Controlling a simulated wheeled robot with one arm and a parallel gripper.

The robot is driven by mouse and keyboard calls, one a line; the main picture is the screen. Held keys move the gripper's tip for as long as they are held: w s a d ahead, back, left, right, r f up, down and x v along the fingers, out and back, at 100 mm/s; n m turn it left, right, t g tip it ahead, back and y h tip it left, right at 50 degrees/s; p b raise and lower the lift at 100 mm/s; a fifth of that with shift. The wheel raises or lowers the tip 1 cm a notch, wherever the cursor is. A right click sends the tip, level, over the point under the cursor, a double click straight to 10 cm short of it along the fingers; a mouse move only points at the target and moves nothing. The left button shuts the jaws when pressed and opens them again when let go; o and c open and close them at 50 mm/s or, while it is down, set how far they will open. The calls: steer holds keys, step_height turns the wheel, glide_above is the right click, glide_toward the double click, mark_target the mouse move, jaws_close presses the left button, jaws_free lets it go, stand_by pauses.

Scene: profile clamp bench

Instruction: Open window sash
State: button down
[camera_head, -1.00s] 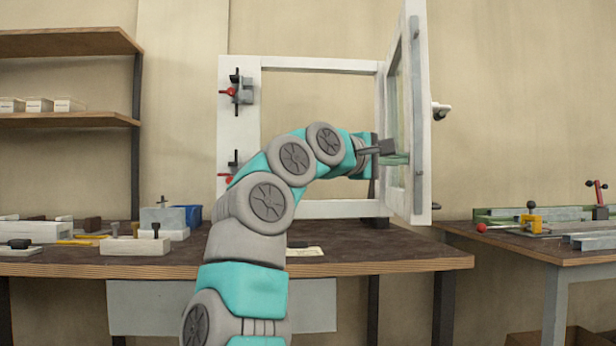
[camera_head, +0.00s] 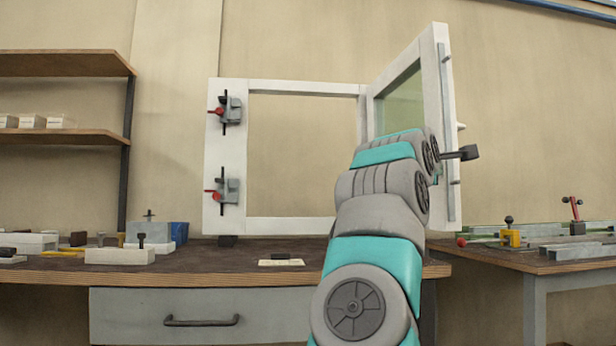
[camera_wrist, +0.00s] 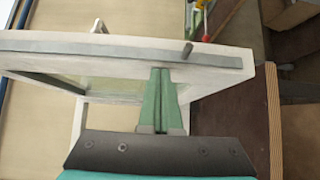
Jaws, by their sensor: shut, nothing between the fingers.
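The white window frame (camera_head: 295,86) stands upright at the back of the bench with its opening clear. The white glazed sash (camera_head: 445,110) stands swung out at the frame's right side, at a wide angle. Its silver handle (camera_head: 460,126) sticks out on the far right; it also shows in the wrist view (camera_wrist: 98,26). My gripper (camera_wrist: 160,72) has green fingers, closed together with nothing between them. Their tips are close to the sash's edge rail in the wrist view; I cannot tell whether they touch. In the head view my arm covers the lower sash and hides the fingers.
Two red-handled clamps (camera_head: 228,108) sit on the frame's left post. The bench (camera_head: 200,262) holds blocks and a blue box (camera_head: 180,233) at left. A second table (camera_head: 560,264) with rails and clamps stands at right. Shelves (camera_head: 65,63) hang at left.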

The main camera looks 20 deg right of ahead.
mark_target(450, 170)
steer(key=shift+s+d+n+t+y, duration=0.15)
steer(key=shift+s+d+n+t, duration=0.1)
steer(key=shift+d, duration=0.55)
steer(key=shift+s+d+n+t+y, duration=0.15)
steer(key=shift+d+t, duration=0.1)
steer(key=shift+d, duration=0.5)
steer(key=shift+b, duration=0.3)
